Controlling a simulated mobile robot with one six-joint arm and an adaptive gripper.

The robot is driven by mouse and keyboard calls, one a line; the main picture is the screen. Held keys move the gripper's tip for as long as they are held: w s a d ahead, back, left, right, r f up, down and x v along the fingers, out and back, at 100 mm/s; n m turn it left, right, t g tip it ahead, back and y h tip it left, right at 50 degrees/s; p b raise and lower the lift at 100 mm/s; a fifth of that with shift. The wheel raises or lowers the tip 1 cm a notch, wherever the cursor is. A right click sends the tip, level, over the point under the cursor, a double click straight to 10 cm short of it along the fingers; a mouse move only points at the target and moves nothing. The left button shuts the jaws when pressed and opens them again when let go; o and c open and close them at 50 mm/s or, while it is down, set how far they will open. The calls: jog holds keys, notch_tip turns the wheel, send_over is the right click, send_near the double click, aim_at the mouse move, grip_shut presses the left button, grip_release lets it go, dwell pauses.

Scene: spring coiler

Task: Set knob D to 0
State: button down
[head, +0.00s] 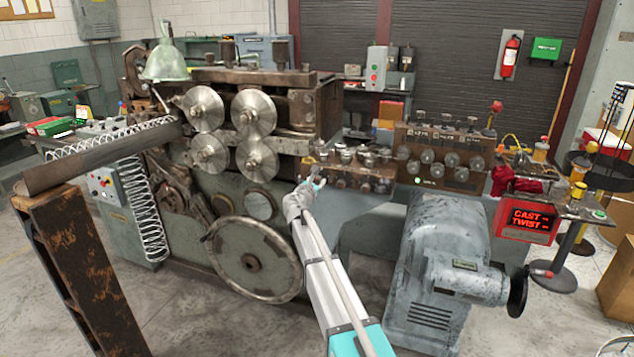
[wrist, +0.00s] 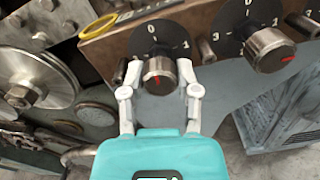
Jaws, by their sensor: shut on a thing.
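In the wrist view my gripper (wrist: 159,76) is shut on a metal knob (wrist: 160,68), one white finger on each side of it. The knob's red mark is on its lower side, away from the 0. Its black dial (wrist: 166,34) has the 0 at the top, a 1 on the right and probably a 3 on the left. No letter shows to tell which knob this is. In the head view my gripper (head: 314,183) is at the left end of the brown knob panel (head: 345,181), where the held knob is too small to make out.
A second knob (wrist: 268,49) on its own black dial stands close to the right. A large steel roller (wrist: 32,82) and a yellow-rimmed ring are at the left. In the head view a grey motor (head: 437,255) stands right of my arm.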

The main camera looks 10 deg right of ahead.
jog(key=shift+n, duration=0.5)
jog(key=shift+c, duration=1.7)
grip_release()
jog(key=shift+s+a, duration=0.1)
jog(key=v, duration=1.1)
jog(key=shift+s+a, duration=0.2)
jog(key=shift+s, duration=0.15)
jog(key=shift+d, duration=0.1)
